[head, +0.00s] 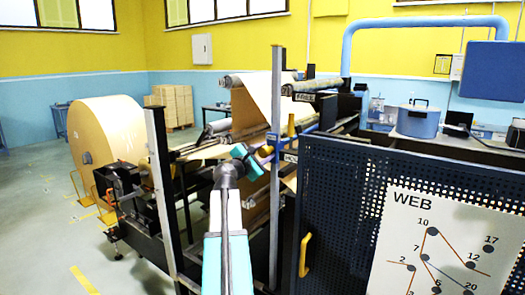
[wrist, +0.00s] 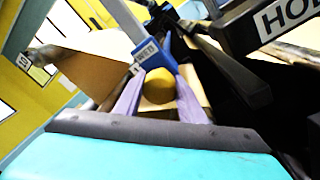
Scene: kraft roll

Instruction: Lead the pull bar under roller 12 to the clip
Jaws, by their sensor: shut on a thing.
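My gripper (head: 266,152) is at the middle of the machine in the head view, beside the grey upright post. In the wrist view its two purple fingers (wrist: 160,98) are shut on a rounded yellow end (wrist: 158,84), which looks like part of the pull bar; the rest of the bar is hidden. Tan paper shows just behind it. A blue block with a small label (wrist: 147,50), perhaps the clip, sits on the post right beyond the fingers; it also shows in the head view (head: 273,138). I cannot tell which real roller is roller 12; the WEB chart (head: 440,245) draws it at the right.
Brown paper (head: 250,105) hangs between the rollers (head: 315,85). A black arm labelled HOL (wrist: 285,18) is close at upper right in the wrist view. A dark perforated panel (head: 345,200) stands at right front. The large kraft roll (head: 110,135) is at left.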

